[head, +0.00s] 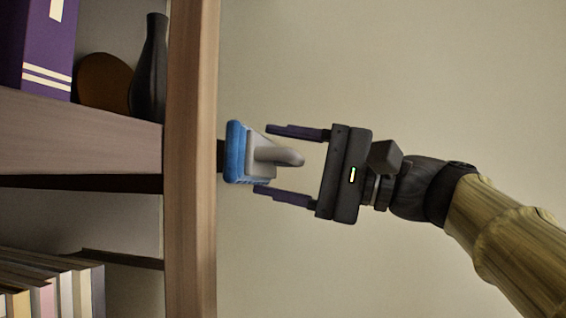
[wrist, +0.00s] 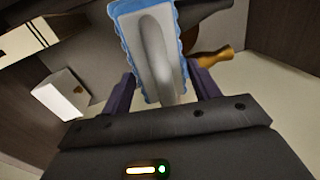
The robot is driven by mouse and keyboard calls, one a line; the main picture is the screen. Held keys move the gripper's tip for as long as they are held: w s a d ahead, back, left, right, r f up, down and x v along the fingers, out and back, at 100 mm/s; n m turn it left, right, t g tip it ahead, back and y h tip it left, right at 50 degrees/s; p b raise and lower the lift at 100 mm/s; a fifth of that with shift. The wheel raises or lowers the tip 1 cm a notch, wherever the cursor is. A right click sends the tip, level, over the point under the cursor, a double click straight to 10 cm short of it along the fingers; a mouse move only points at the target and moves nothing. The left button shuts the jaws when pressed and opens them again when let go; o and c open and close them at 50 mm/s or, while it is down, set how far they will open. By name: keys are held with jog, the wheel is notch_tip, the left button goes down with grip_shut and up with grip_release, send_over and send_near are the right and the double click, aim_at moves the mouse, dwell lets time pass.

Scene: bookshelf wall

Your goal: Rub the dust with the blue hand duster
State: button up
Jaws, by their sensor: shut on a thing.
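The blue hand duster (head: 236,152) has a blue pad and a grey handle. In the head view it stands on edge beside the shelf's upright, pad to the left, handle toward my gripper (head: 261,159). My gripper is shut on the duster, with one dark finger above and one below it. In the wrist view the duster (wrist: 155,50) sits between the two fingers, its grey handle toward the camera. A small dark patch (head: 220,156) shows between the pad and the upright; I cannot tell what it is. No dust can be made out.
The wooden shelf upright (head: 190,220) stands just left of the duster. On the upper shelf are a dark vase (head: 150,75), a brown round object (head: 104,82) and a purple book (head: 38,45). Several books (head: 60,290) stand below. The wall to the right is bare.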

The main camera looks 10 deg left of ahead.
aim_at(285, 164)
jog(key=shift+s+a, duration=0.1)
jog(key=shift+a, duration=0.1)
jog(key=shift+s+a, duration=0.1)
jog(key=shift+a, duration=0.1)
jog(key=shift+a, duration=0.4)
jog(key=shift+w, duration=0.2)
jog(key=shift+w+d+p, duration=0.15)
jog(key=shift+w+p, duration=0.05)
jog(key=shift+w, duration=0.7)
jog(key=shift+w+d+p, duration=0.15)
jog(key=shift+w, duration=0.75)
jog(key=shift+w+p, duration=0.6)
jog(key=shift+w, duration=1.2)
